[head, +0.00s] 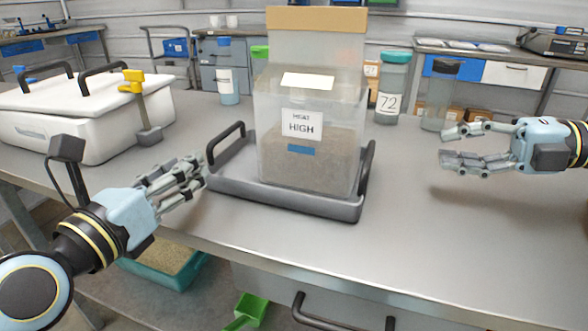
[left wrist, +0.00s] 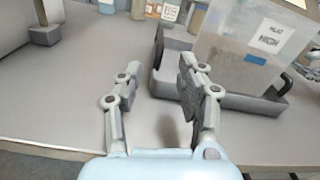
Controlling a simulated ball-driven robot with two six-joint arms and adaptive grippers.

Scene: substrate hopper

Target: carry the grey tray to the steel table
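The grey tray (head: 285,199) stands level on a grey metal-topped table (head: 275,246), with a dark upright handle at each end. A clear hopper box (head: 265,130) labelled "HEAT HIGH" with brownish substrate stands in it. The tray also shows in the left wrist view (left wrist: 172,76). My left gripper (head: 188,176) is open and empty beside the tray's left end, near the left handle (head: 224,143). One finger overlaps the tray's edge in the left wrist view; I cannot tell if it touches. My right gripper (head: 448,147) is open and empty, well right of the right handle (head: 366,168).
A white lidded box (head: 75,125) with a yellow-topped clamp stands at the left. Behind the tray are a teal-lidded jar (head: 391,92) marked 72 and a blue-lidded bottle (head: 228,84). The tabletop front right is clear. A teal bin (head: 165,262) sits below.

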